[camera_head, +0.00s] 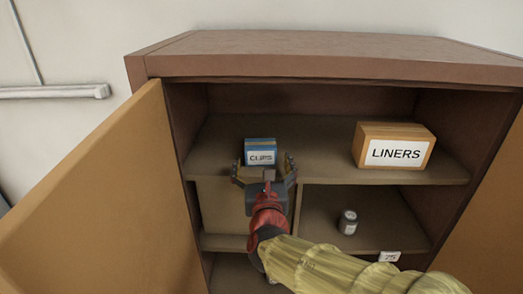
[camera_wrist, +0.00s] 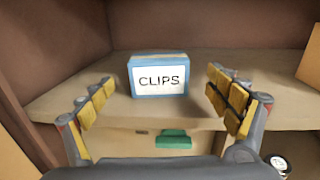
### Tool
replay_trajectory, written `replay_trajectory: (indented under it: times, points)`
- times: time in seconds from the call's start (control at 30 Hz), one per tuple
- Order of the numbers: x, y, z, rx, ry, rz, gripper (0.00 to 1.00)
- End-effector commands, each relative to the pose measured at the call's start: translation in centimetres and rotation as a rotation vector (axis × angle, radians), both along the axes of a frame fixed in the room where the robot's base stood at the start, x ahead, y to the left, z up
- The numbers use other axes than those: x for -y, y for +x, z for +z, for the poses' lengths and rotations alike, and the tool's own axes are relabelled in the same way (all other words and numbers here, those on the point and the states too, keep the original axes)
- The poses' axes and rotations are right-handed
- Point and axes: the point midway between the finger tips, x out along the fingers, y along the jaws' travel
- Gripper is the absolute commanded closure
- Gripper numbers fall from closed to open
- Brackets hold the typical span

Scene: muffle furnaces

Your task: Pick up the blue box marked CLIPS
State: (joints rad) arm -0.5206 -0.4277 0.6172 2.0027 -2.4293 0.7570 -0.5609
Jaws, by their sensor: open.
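The blue box marked CLIPS (camera_head: 260,151) stands upright on the upper shelf of an open cabinet, left of the shelf's middle. Its white label faces me. In the wrist view the CLIPS box (camera_wrist: 158,76) sits ahead, centred between the fingers. My gripper (camera_head: 264,165) is open at the front edge of that shelf. In the wrist view its yellow-padded fingers (camera_wrist: 158,95) are spread on either side of the box, wider than it, with gaps on both sides. No finger visibly touches the box.
An orange box marked LINERS (camera_head: 394,146) stands to the right on the upper shelf (camera_head: 310,150). A small grey jar (camera_head: 348,222) is on the lower right shelf. Open doors flank the cabinet, the left one (camera_head: 110,200) near my arm. A green handle (camera_wrist: 173,139) shows below the shelf.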

Motion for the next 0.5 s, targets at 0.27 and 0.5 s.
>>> replay_trajectory:
  times: [0.27,0.5]
  points:
    - [-0.1,2.7,0.1,-0.001,-0.002,-0.001,0.11]
    - [-0.4,5.7,0.2,-0.001,-0.001,-0.003,0.11]
